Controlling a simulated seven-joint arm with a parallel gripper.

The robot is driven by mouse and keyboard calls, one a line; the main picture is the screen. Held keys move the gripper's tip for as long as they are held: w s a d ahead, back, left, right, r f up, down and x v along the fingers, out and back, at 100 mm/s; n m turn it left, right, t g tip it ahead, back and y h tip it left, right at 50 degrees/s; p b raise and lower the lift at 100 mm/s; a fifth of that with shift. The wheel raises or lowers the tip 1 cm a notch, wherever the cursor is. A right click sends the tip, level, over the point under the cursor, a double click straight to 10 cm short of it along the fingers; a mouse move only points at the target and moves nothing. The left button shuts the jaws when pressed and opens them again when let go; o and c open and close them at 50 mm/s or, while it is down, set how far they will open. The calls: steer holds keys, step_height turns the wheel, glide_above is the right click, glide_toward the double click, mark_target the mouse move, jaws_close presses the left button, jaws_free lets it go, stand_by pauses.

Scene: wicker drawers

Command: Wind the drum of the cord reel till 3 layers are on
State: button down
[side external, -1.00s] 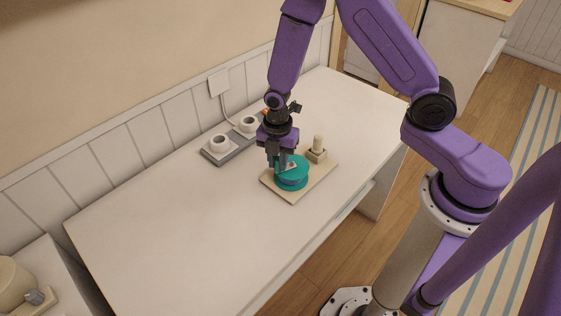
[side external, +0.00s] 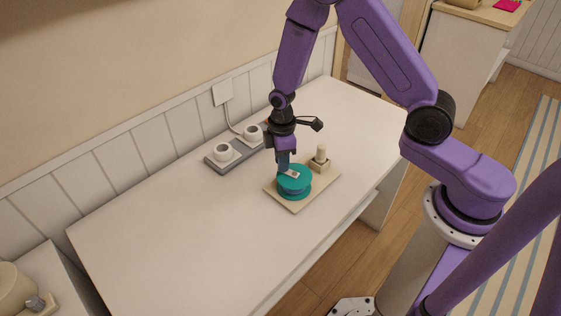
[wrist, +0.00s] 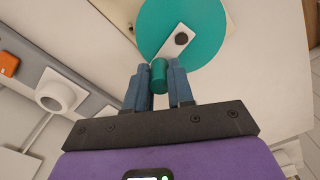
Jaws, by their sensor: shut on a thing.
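The cord reel has a teal drum (side external: 294,185) lying flat on a beige board (side external: 297,208), with a blue band below its top flange. The number of cord layers cannot be made out. A pale crank arm (wrist: 176,44) with a dark hub lies across the flange. A green crank knob (wrist: 159,75) stands at its outer end. My gripper (wrist: 159,82) is shut on this knob, one blue finger on each side. In the side view my gripper (side external: 283,166) comes down at the drum's back left edge, and its fingers hide the knob.
A beige block with an upright peg (side external: 320,158) stands on the board behind the drum. An orange item (wrist: 8,62) shows at left in the wrist view. The front left tabletop is clear.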

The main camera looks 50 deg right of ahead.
mark_target(303, 166)
steer(key=m, duration=0.1)
steer(key=d+m, duration=0.1)
steer(key=m, duration=0.2)
steer(key=shift+d+m, duration=0.3)
steer(key=m, duration=0.1)
steer(key=d+m, duration=0.1)
steer(key=m, duration=0.2)
steer(key=shift+s+d+m, duration=0.25)
steer(key=shift+s+m, duration=0.05)
steer(key=m, duration=0.2)
steer(key=s+d+m, duration=0.1)
steer(key=m, duration=0.1)
steer(key=shift+m, duration=0.3)
steer(key=m, duration=0.2)
steer(key=s+m, duration=0.1)
steer(key=m, duration=0.2)
steer(key=shift+s+d+m, duration=0.3)
steer(key=shift+s+d, duration=0.1)
steer(key=c, duration=1)
jaws_free()
steer(key=shift+r, duration=0.15)
step_height(303, 166, up, 17)
steer(key=shift+r, duration=0.1)
